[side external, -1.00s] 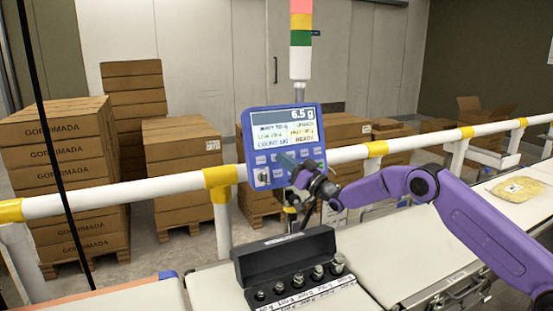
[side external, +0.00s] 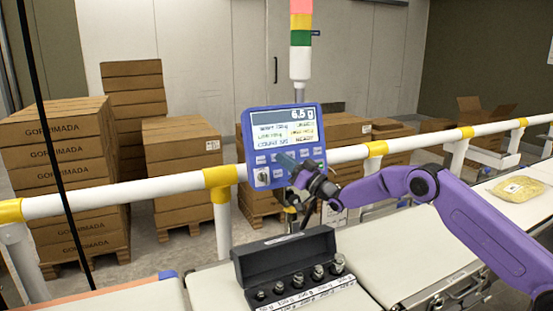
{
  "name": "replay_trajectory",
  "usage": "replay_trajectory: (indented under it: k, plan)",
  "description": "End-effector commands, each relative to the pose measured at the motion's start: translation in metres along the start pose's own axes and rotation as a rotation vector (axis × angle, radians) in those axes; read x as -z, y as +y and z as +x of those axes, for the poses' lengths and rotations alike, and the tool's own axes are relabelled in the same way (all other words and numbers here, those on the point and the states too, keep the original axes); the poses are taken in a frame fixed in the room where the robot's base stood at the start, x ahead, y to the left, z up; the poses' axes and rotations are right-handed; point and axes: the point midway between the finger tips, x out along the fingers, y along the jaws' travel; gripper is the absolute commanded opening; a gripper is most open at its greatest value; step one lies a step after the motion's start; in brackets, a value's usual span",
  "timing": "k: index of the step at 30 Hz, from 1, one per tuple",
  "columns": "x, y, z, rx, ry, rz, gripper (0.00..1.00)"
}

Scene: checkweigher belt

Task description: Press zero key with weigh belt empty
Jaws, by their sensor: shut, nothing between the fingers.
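The blue control panel (side external: 282,143) hangs on the white rail, with a screen on top reading 6.5 g and rows of keys below. My gripper (side external: 287,161) is shut and empty, its fingertips in front of the keypad's middle and hiding some keys. I cannot tell whether the tips touch a key, and the key labels are too small to read. The pale weigh belt (side external: 405,252) runs below the panel.
The white rail (side external: 150,190) with yellow joints runs behind the belts. A stack light (side external: 300,40) rises behind the panel. A yellow bag (side external: 518,189) lies on the right belt. Stacked cartons (side external: 60,150) stand beyond the rail.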

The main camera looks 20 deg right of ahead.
Motion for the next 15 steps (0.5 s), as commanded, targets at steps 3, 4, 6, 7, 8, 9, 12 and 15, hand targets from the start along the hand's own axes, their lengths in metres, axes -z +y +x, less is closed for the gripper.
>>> replay_trajectory:
  k: [3, 4, 6, 7, 8, 9, 12, 15]
  plan:
    - [0.0, 0.0, 0.0, 0.0, 0.0, 0.0, 0.0]
    - [0.0, 0.0, 0.0, 0.0, 0.0, 0.0, 0.0]
    - [-0.0002, 0.0001, 0.0002, 0.0, 0.0, 0.0, 0.0]
    - [-0.0004, 0.0003, 0.0005, 0.0, 0.0, 0.0, 0.0]
    - [-0.0007, 0.0005, 0.0009, 0.0, 0.0, 0.0, 0.0]
    - [-0.0011, 0.001, 0.0017, 0.0, 0.0, 0.0, 0.0]
    - [-0.0035, 0.0025, 0.0037, 0.0, -0.001, 0.0, 0.0]
    - [-0.0043, 0.0039, 0.0057, 0.0, 0.001, 0.0, 0.0]
